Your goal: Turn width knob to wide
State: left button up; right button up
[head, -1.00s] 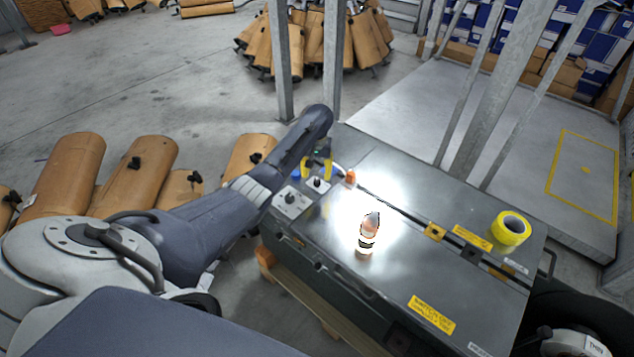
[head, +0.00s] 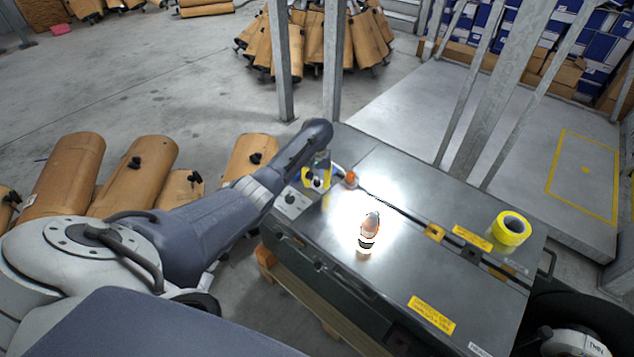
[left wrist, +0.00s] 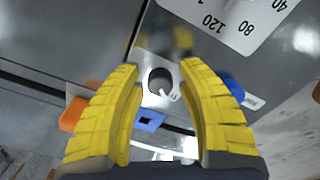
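A small black knob with a white pointer (left wrist: 160,83) sits on a light plate on the grey machine top; in the left wrist view its pointer aims toward the lower right. No label for its positions can be read. My left gripper (head: 317,181) is over it at the machine's left end. In the left wrist view its yellow fingers (left wrist: 166,98) are apart, one on each side of the knob, with visible gaps. I cannot tell how far above the plate the fingertips are.
A numbered dial plate (left wrist: 235,22) lies beside the knob; its black knob (head: 290,198) shows in the head view. An orange part (head: 351,179) is close to the gripper. A bottle (head: 369,234) and yellow tape roll (head: 511,229) stand on the machine top (head: 405,185).

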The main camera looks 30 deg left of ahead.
pick_arm(q)
grip_shut()
jog(key=shift+m, duration=0.3)
jog(key=m, duration=0.3)
jog(key=shift+f+m, duration=0.1)
jog(key=shift+m, duration=0.3)
jog(key=m, duration=0.4)
jog(key=shift+s, duration=0.1)
jog(key=m, duration=0.6)
jog(key=shift+a+m, duration=0.1)
jog(key=shift+m, duration=1.6)
